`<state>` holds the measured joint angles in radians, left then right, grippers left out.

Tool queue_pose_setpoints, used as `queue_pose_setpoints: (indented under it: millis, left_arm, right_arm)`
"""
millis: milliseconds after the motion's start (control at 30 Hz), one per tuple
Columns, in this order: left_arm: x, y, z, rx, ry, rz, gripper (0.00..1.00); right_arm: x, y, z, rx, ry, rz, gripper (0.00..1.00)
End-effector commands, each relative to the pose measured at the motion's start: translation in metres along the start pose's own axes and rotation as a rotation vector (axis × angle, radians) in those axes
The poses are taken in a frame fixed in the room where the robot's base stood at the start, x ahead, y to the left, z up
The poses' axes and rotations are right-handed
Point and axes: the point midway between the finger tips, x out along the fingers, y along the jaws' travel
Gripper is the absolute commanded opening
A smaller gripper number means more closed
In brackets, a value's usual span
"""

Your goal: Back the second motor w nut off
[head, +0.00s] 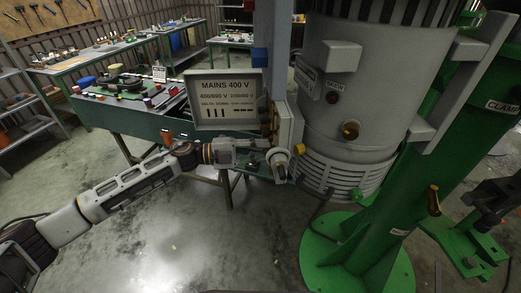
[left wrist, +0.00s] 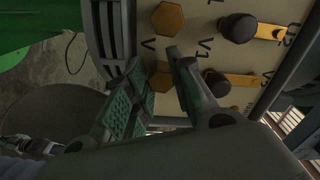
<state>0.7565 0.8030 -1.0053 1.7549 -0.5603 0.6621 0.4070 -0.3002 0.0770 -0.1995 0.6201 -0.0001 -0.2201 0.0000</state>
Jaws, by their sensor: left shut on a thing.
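My left gripper (head: 283,162) is at the open terminal box (head: 290,128) on the side of the grey motor (head: 375,95). In the left wrist view its green-padded fingers (left wrist: 160,85) are at the pale terminal board (left wrist: 200,50). They are shut on a nut, which the fingers hide almost wholly. A brass hex nut (left wrist: 168,18) and two dark round nuts, one at the top (left wrist: 238,27) and one beside the fingers (left wrist: 217,82), sit on the board, with brass links (left wrist: 270,32). A dark part at the right edge may be my right gripper (head: 492,203); its fingers are not clear.
A "MAINS 400 V" sign (head: 228,98) stands just behind the left gripper. A green stand (head: 440,150) with a "CLAMP" label rises right of the motor. A green bench (head: 125,115) with parts is behind. The floor at front left is clear apart from my arm.

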Motion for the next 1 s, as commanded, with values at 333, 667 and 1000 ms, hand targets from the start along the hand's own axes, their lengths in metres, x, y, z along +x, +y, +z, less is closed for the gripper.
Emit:
queue_pose_setpoints:
  millis: [333, 667, 1000]
  left_arm:
    - [-0.0006, 0.0005, 0.0009, -0.063, -0.002, 0.0, 0.0]
    - [-0.0006, 0.0006, 0.001, -0.062, -0.003, 0.0, 0.28]
    - [-0.0003, 0.0005, 0.0004, -0.062, -0.001, 0.0, 0.45]
  right_arm:
    - [-0.0001, 0.0022, 0.0005, -0.001, 0.0, 0.002, 0.0]
    - [-0.0001, 0.0043, 0.0009, -0.002, -0.001, 0.004, 0.0]
    - [-0.0001, 0.0041, 0.0008, -0.002, -0.001, 0.004, 0.0]
